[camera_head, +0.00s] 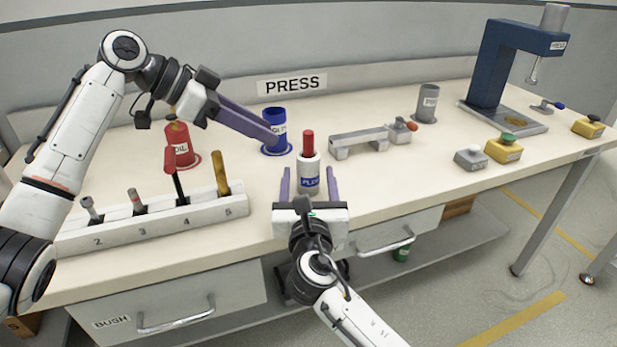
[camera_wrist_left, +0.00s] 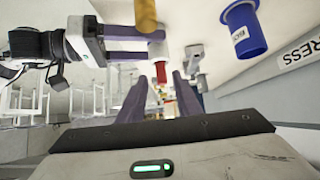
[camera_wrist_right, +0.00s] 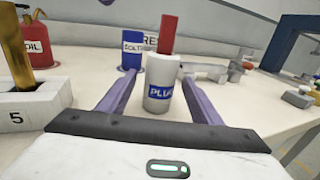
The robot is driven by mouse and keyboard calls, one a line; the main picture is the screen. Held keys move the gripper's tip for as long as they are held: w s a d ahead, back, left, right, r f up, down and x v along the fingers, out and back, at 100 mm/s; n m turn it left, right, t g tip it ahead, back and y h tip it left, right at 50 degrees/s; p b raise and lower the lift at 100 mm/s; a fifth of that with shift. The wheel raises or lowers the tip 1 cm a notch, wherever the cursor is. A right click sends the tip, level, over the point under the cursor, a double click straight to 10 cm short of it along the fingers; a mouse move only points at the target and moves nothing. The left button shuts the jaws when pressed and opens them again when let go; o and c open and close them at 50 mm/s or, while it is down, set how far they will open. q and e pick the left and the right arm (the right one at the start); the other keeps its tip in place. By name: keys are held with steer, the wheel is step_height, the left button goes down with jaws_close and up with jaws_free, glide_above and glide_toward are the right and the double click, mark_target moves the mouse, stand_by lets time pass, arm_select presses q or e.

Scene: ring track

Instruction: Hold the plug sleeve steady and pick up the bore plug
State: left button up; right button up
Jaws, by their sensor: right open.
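The plug sleeve (camera_head: 309,172) is a white upright cylinder with a blue PLUG label. The red bore plug (camera_head: 308,142) sticks up out of its top. My right gripper (camera_head: 310,172) is open, with one finger on each side of the sleeve and gaps showing; the right wrist view shows the sleeve (camera_wrist_right: 159,78) between the fingers. My left gripper (camera_head: 276,138) is in the air left of the bore plug. In the left wrist view its fingers are apart and empty, and the red plug (camera_wrist_left: 160,71) shows beyond the tips. The plug's lower part is hidden inside the sleeve.
A blue bolt cup (camera_head: 275,116) stands behind the left fingertips. A numbered rack (camera_head: 150,226) with several tools and a red oil can (camera_head: 180,150) are to the left. A grey metal bracket (camera_head: 358,142) lies to the right.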

steer(key=shift+w, duration=0.3)
steer(key=c, duration=1.1)
